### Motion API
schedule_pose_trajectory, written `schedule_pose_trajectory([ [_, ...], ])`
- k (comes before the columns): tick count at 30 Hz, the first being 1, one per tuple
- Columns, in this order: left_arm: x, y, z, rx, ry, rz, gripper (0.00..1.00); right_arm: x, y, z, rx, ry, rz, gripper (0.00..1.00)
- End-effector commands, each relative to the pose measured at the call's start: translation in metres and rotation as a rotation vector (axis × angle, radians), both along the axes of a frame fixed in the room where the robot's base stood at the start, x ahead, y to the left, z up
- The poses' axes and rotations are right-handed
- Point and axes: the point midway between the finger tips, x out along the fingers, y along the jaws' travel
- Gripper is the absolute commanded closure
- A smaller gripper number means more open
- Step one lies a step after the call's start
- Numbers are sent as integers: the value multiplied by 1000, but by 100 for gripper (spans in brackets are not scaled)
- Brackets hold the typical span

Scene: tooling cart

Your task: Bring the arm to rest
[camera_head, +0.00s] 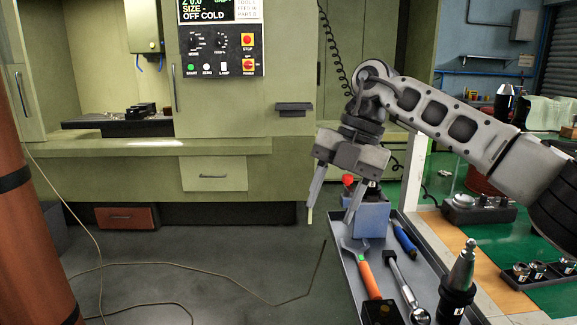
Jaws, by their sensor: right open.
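My right arm (430,110) comes in from the right, above the tooling cart. My right gripper (329,218) hangs below its wrist with its two fingers spread apart, pointing down. It is open and nothing shows between its fingers. It is at the far left corner of the cart tray (345,275), in front of a blue block (371,216) with a red-topped item on it. My left gripper is not in view.
The tray holds an orange-handled wrench (368,278), a ratchet (403,285), a blue-handled tool (405,240) and a tapered tool holder (460,280). A green machine (220,158) with a control panel stands behind. The grey floor (200,265) at left is open, with a cable across it.

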Motion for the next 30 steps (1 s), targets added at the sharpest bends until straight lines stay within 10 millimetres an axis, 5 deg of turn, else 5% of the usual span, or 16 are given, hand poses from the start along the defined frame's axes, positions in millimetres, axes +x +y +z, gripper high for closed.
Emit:
schedule_pose_trajectory([
  [8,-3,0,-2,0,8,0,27,-54,112,-76,564,122,200,51],
  [12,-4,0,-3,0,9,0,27,-89,162,-83,1006,182,152,51],
  [15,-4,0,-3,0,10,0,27,-100,175,-78,1289,207,15,51],
  [19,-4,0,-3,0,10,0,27,-96,165,-79,1581,219,-278,51],
  [23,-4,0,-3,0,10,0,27,-83,131,-102,1750,214,-672,51],
  [26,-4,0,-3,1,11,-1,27,-78,94,-139,1778,205,-1012,51],
  [30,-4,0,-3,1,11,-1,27,-94,35,-212,1665,207,-1494,51],
])
